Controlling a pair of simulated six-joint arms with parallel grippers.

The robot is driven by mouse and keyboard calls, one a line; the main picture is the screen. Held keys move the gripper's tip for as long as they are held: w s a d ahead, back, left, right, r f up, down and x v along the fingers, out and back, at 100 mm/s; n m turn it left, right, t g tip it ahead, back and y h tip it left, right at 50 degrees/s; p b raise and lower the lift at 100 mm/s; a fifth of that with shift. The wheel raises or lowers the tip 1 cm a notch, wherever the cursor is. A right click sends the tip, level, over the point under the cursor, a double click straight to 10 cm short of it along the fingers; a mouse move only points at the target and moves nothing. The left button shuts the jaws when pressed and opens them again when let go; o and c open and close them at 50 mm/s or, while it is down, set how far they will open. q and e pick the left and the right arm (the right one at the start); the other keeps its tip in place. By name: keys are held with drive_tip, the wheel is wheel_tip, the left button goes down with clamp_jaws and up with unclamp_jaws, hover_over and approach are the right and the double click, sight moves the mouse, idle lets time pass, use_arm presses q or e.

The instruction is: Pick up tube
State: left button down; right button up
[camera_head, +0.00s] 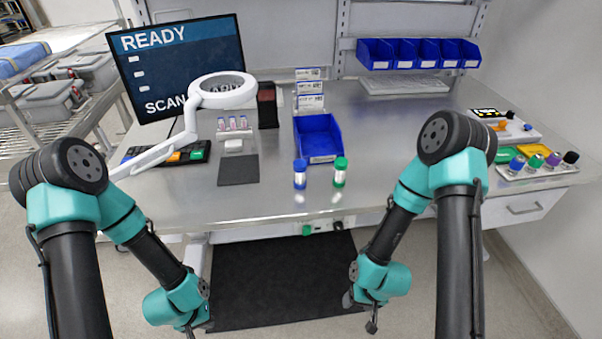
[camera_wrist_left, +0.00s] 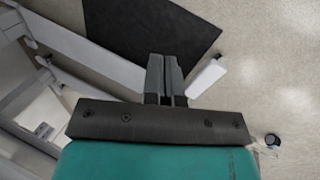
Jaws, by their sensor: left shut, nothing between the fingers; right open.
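A tube with a blue cap (camera_head: 300,174) stands upright near the front edge of the workbench. A tube with a green cap (camera_head: 340,172) stands upright just right of it. My left gripper is low in front of the bench at the lower left of the head view, its fingers hard to make out there. In the left wrist view its two fingers (camera_wrist_left: 165,78) are together with nothing between them, above the floor. My right gripper (camera_head: 372,322) hangs open and empty in front of the bench, below and right of the tubes.
A blue bin (camera_head: 318,138) stands behind the tubes. A small rack of vials (camera_head: 233,125), a ring lamp (camera_head: 222,90) and a monitor (camera_head: 180,65) stand left. A rack with several coloured caps (camera_head: 538,163) is at right. The bench (camera_head: 400,130) between is clear.

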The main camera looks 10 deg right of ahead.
use_arm(q)
drive_tip(key=shift+c, duration=2.4)
unclamp_jaws()
